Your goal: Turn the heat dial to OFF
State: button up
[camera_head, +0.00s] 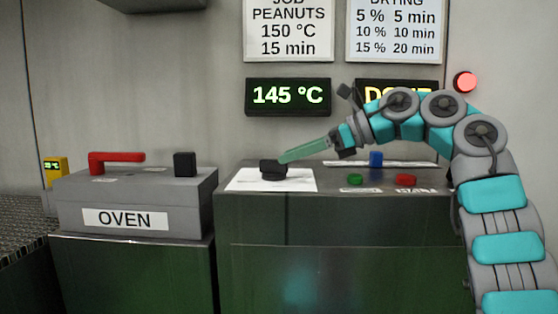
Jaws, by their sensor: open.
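The heat dial appears to be the black knob (272,170) on a white label plate (240,182) on top of the middle cabinet. Its pointer direction and any OFF mark are too small to read. My gripper (281,158) reaches in from the right, with its green fingers at the knob's upper right side. I cannot tell whether the fingers touch the knob or straddle it. The fingers overlap in this view, so the gap between them is hidden. The green display (288,96) above reads 145 °C.
A green button (355,179), a red button (405,180) and a blue block (376,159) sit right of the knob. The OVEN box (125,218) with a red handle (115,158) and black block (185,164) stands left. A red lamp (465,82) is on the wall.

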jog(key=shift+v, duration=1.5)
jog(key=shift+c, duration=0.4)
